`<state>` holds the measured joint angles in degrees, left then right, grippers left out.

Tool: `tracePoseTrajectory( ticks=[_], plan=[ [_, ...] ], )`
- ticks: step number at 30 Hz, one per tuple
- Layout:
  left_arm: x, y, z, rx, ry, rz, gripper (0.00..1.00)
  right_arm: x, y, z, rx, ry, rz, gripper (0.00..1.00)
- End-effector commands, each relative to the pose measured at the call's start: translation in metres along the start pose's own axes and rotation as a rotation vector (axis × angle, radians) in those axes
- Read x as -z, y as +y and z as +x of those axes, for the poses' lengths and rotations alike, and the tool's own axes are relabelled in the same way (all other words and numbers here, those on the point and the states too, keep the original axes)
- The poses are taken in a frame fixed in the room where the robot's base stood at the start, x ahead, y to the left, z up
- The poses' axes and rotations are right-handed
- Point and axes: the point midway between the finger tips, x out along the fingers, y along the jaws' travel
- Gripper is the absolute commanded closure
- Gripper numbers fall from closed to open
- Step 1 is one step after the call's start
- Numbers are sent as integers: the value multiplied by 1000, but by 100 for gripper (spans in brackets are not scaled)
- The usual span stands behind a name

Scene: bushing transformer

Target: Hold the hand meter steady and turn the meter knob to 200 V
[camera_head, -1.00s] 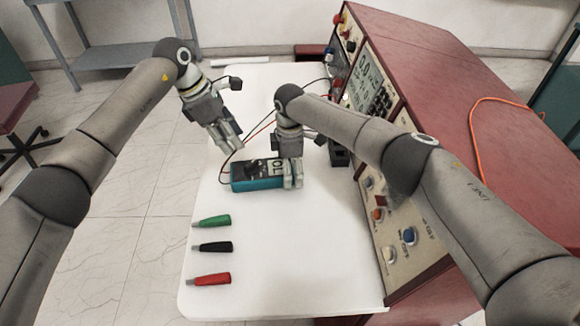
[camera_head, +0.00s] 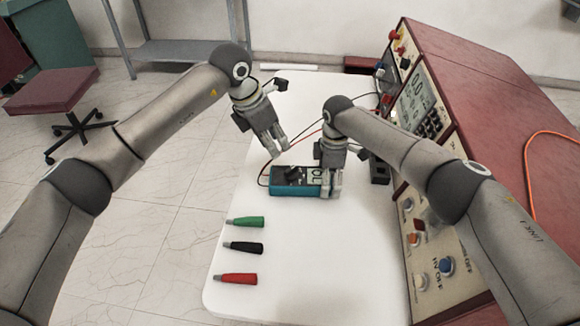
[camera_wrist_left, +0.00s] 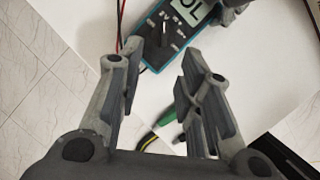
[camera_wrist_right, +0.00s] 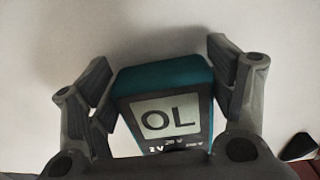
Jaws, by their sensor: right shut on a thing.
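The hand meter (camera_head: 283,188) is a teal block with a dark face, lying on the white table. My right gripper (camera_head: 331,190) is shut on its display end; the right wrist view shows the fingers on either side of the meter (camera_wrist_right: 160,82), whose screen reads OL. My left gripper (camera_head: 277,146) is open and empty, just above and behind the knob end, apart from the meter. The meter knob (camera_wrist_left: 165,30) shows beyond the left fingers in the left wrist view, with dial markings around it. Its exact setting is too small to read.
Green (camera_head: 246,222), black (camera_head: 244,248) and red (camera_head: 238,278) handled pieces lie at the table's front left. Red and black leads run from the meter. A red console (camera_head: 480,110) with knobs and a screen stands along the right. The table's front middle (camera_head: 320,270) is clear.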

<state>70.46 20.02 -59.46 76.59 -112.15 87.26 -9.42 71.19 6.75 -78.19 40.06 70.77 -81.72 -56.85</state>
Motion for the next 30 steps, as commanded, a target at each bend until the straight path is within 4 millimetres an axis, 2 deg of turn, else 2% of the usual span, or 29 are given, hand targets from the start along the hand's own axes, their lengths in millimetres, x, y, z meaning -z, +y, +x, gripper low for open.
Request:
tracePoseTrajectory(
  ticks=[9, 14, 24, 30],
  plan=[
    [5, -14, -6, -55, -36, -188, 67, 0, 0, -1, -1, 0, 1, 61],
    [4, -15, 4, -57, -39, -206, 67, 0, 0, -1, -1, 0, 1, 61],
    [2, -11, 69, -55, -37, -205, 67, 0, 0, -1, -2, 0, 0, 61],
    [1, -9, 99, -56, -39, -205, 67, 0, 0, -1, -2, 0, 0, 61]
  ],
)
